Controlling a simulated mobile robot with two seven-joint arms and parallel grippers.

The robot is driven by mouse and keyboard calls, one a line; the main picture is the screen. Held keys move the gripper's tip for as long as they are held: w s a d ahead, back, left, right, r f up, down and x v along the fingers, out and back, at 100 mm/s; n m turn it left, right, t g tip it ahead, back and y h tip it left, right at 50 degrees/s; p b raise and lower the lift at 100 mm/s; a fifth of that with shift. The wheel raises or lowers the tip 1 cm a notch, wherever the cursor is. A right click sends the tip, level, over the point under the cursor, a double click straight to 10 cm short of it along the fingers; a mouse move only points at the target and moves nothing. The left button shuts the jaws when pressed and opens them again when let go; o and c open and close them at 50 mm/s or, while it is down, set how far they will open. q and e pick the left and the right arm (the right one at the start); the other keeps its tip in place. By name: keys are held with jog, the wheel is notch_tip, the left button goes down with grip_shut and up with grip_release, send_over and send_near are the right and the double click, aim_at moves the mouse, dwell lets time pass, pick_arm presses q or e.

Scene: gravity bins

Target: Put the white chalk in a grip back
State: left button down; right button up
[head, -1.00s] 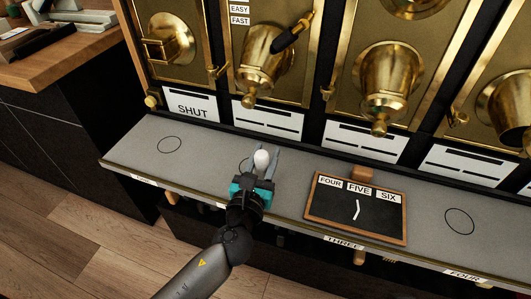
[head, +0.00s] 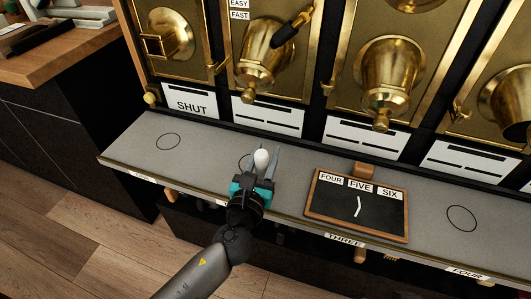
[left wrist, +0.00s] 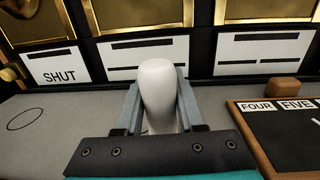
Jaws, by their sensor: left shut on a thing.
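My left gripper (head: 265,168) is over the grey shelf, left of the slate, with its fingers toward the bins. It is shut on the white chalk (head: 262,158), a thick, round-ended white piece. In the left wrist view the chalk (left wrist: 158,92) stands up between the two grey fingers; its lower end is hidden by the gripper. I cannot tell whether it touches the shelf. No separate chalk grip can be made out. My right gripper is not in view.
A wood-framed slate (head: 357,210) marked FOUR, FIVE, SIX lies right of the gripper, with a wooden block (head: 362,171) behind it. Brass bins (head: 262,62) with white label cards stand behind the shelf (head: 205,160). Drawn circles (head: 168,142) mark bare shelf spots.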

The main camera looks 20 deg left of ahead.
pick_arm(q)
jog(key=shift+f, duration=0.3)
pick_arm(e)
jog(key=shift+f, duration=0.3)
pick_arm(q)
jog(key=shift+c, duration=2.2)
grip_release()
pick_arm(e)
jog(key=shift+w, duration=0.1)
pick_arm(q)
jog(key=s, duration=1.5)
jog(key=shift+s+d, duration=0.15)
jog(key=shift+d, duration=0.15)
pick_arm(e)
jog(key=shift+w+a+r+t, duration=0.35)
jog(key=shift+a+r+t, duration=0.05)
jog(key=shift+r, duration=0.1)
